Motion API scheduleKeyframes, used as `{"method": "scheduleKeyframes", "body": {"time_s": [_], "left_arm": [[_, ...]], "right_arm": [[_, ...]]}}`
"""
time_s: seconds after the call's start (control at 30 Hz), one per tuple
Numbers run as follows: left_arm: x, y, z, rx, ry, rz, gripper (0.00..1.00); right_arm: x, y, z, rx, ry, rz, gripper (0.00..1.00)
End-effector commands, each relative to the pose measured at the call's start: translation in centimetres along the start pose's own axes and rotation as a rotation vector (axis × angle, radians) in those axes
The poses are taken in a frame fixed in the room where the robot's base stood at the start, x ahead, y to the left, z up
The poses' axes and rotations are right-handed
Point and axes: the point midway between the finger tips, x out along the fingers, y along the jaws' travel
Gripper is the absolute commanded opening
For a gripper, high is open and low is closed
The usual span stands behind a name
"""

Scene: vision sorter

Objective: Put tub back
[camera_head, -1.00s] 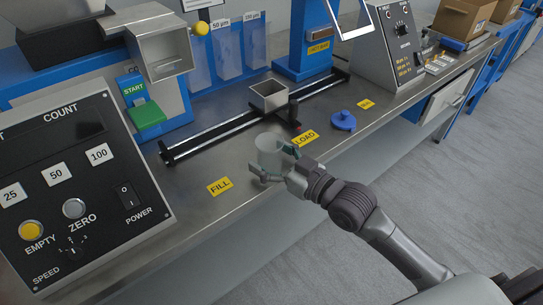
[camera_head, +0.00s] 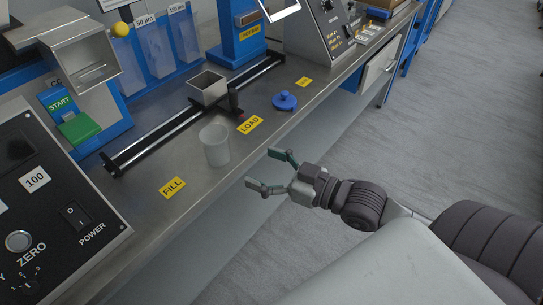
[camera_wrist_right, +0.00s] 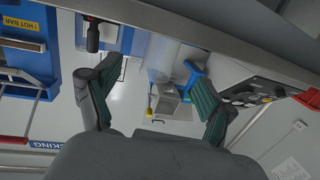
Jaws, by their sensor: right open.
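A translucent tub (camera_head: 215,148) stands upright on the metal bench, between the yellow FILL label (camera_head: 173,187) and the LOAD label (camera_head: 250,125). My right gripper (camera_head: 261,168) is open and empty, to the right of the tub and apart from it, out past the bench's front edge. Its two spread fingers also show in the right wrist view (camera_wrist_right: 155,95), with nothing held between them. A blue lid with a knob (camera_head: 285,101) lies on the bench beyond LOAD. My left gripper is not in view.
A square metal hopper (camera_head: 208,88) sits on the black slide rail (camera_head: 150,140) behind the tub. A short dark post (camera_head: 234,102) stands beside it. The control panel (camera_head: 60,215) and green START button (camera_head: 79,128) are at left. Open floor lies right of the bench.

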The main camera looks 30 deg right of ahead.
Motion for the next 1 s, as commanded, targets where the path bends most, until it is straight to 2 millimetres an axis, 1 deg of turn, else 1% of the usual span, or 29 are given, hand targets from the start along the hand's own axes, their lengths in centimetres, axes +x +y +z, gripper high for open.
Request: {"method": "scheduleKeyframes", "body": {"time_s": [0.07, 0.17, 0.2, 0.23, 0.27, 0.3, 0.37, 0.4, 0.5, 0.6, 0.67, 1.0], "left_arm": [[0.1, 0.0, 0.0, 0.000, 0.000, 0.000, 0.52], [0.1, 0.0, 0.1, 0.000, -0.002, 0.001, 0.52], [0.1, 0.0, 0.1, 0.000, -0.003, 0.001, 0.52], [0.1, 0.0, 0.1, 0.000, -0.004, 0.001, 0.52], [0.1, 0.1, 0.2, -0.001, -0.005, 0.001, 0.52], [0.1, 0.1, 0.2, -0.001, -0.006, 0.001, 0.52], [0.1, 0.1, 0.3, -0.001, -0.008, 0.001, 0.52], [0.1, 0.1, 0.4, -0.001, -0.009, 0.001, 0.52], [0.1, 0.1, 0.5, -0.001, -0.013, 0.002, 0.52], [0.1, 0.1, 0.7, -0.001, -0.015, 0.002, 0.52], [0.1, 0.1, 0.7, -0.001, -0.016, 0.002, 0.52], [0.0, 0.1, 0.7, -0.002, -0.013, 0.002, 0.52]], "right_arm": [[0.0, 0.9, 3.2, 0.009, -0.083, 0.053, 0.83], [-0.4, 2.1, 10.3, 0.030, -0.286, 0.152, 0.83], [-0.8, 2.2, 13.8, 0.045, -0.390, 0.192, 0.83], [-1.4, 2.1, 16.4, 0.058, -0.471, 0.218, 0.83], [-1.9, 1.7, 18.9, 0.073, -0.553, 0.241, 0.83], [-2.8, 1.0, 22.1, 0.092, -0.663, 0.266, 0.83], [-4.3, -0.6, 26.3, 0.123, -0.820, 0.288, 0.83], [-5.3, -1.9, 28.6, 0.145, -0.915, 0.295, 0.83], [-7.4, -5.0, 32.5, 0.183, -1.106, 0.295, 0.83], [-8.6, -7.0, 34.2, 0.203, -1.214, 0.287, 0.83], [-8.9, -7.5, 34.6, 0.207, -1.242, 0.285, 0.83], [-9.1, -7.5, 34.7, 0.206, -1.248, 0.284, 0.83]]}}
